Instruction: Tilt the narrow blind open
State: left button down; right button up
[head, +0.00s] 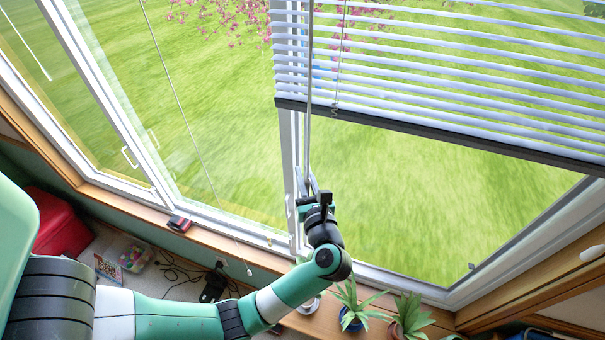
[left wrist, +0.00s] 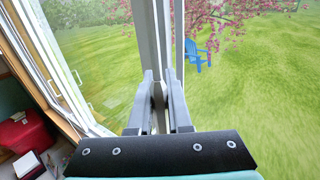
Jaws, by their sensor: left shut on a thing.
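A white slatted blind (head: 440,75) hangs across the upper right of the head view, its dark bottom rail (head: 430,131) well above the sill. Its slats have gaps that show the lawn. A long grey wand (head: 309,110) hangs down in front of the blind's left end. My left gripper (head: 308,190) is at the wand's lower part, in front of the window post, and is shut on the wand. In the left wrist view its fingers (left wrist: 158,98) point up along the post, close together around the wand. My right gripper is not in view.
A thin cord (head: 187,125) with a small end knob hangs to the left. Potted plants (head: 352,305) stand on the wooden sill below my wrist. A red box (head: 60,225) and a clear tub (head: 134,256) lie at lower left. Window frames are close around the gripper.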

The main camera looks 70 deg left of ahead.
pick_arm(q)
jog(key=shift+w+m+t, duration=0.1)
jog(key=shift+m+t, duration=0.2)
jog(key=shift+t, duration=0.1)
jog(key=c, duration=0.8)
grip_release()
jog(key=shift+c, duration=0.2)
jog(key=shift+d, duration=0.1)
jog(key=s+d+b, duration=0.2)
jog(key=d+b, duration=0.1)
jog(key=d, duration=0.8)
jog(key=shift+d, duration=0.15)
jog(key=shift+s, duration=0.1)
